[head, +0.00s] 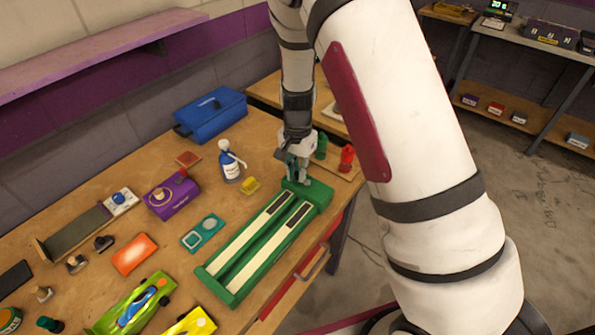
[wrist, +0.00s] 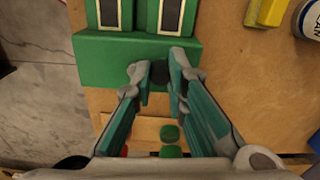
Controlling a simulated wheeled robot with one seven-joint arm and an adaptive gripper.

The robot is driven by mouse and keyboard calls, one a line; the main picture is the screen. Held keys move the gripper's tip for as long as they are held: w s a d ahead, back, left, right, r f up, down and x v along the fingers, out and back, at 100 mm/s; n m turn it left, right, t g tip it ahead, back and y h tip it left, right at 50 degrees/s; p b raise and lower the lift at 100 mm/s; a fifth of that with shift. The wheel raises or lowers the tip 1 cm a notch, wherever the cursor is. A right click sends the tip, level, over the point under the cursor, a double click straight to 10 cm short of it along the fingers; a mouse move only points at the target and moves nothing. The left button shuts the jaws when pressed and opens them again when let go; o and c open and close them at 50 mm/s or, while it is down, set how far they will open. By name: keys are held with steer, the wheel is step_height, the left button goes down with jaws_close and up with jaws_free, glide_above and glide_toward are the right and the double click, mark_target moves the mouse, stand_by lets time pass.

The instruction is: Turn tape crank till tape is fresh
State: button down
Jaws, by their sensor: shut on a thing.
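The green two-lane tape track (head: 320,191) lies on the bench, and its end block (wrist: 100,62) shows in the wrist view. Two cream tape strips (head: 247,244) run along it, with dark patches at their far ends. My gripper (head: 296,174) is at the far end of the track. In the wrist view, my gripper's fingertips (wrist: 160,72) close around a small dark round knob (wrist: 159,75) at the end block's edge, seemingly the crank. The fingers hide most of the crank, and its turn angle cannot be told. The strips are only partly visible in the wrist view.
A blue-and-white bottle (head: 230,162) and a yellow block (head: 250,185) stand left of my gripper. Red (head: 347,157) and green (head: 321,147) items stand close behind it on a wooden board. A purple box (head: 172,195) and toy cars (head: 131,306) lie further left.

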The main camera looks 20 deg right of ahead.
steer(key=shift+a, duration=0.1)
stand_by(0.3)
steer(key=c, duration=1.6)
jaws_free()
steer(key=shift+r, duration=0.15)
step_height(320, 180, up, 12)
steer(key=shift+f, duration=0.1)
step_height(320, 180, up, 8)
steer(key=n+t+y, duration=0.1)
steer(key=n, duration=0.1)
glide_above(297, 173)
steer(key=s, duration=0.5)
steer(key=s+d+r+n+t, duration=0.25)
steer(key=s+r+n, duration=0.25)
steer(key=s+r, duration=0.65)
steer(key=s+n, duration=0.1)
steer(key=s, duration=0.2)
steer(key=s+n+t, duration=0.1)
steer(key=s, duration=0.2)
steer(key=s+t+h, duration=0.1)
steer(key=s, duration=0.2)
steer(key=shift+s+d+r+n, duration=0.1)
steer(key=shift+s+n, duration=0.2)
steer(key=shift+n, duration=0.1)
